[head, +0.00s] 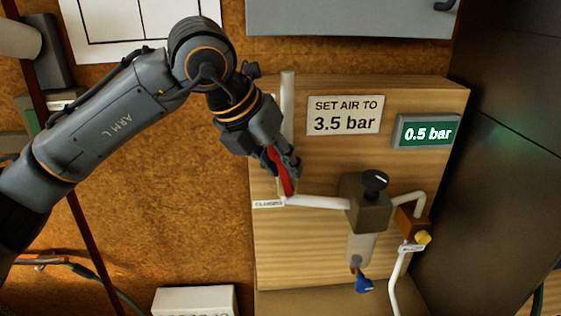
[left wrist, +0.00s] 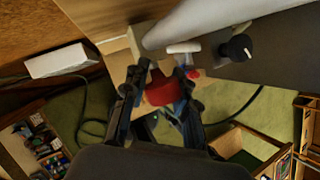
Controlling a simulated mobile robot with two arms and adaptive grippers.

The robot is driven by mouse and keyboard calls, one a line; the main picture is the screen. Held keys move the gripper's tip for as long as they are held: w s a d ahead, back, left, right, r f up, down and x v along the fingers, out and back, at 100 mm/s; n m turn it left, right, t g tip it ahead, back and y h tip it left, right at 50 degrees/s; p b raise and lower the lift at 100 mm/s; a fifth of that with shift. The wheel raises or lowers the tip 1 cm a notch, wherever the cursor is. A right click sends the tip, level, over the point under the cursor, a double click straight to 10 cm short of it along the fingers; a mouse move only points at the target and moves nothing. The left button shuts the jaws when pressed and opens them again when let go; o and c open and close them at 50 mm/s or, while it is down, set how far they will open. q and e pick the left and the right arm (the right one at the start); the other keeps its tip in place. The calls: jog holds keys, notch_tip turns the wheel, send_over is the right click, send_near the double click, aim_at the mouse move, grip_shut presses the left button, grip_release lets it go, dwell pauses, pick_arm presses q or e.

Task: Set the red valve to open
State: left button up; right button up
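The red valve's handle (head: 284,180) is on the white pipework at the left of the wooden panel, above a small label. It points up and slightly left from its lower end, roughly along the upright pipe. My left gripper (head: 281,168) comes down from the upper left, with its fingers on either side of the handle. In the left wrist view the red handle (left wrist: 159,91) fills the gap between the fingertips, which look closed on it. The fingers hide part of the handle and the valve body. My right gripper is not in view.
A regulator with a black knob (head: 374,182) stands right of the valve. A sign (head: 344,115) reads 3.5 bar and a display (head: 427,132) reads 0.5 bar. A dark cabinet wall (head: 500,160) bounds the right.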

pick_arm(q)
jog(key=shift+r, duration=0.1)
jog(key=v, duration=1.1)
jog(key=shift+a+r, duration=0.2)
jog(key=shift+r, duration=0.15)
jog(key=shift+s, duration=0.1)
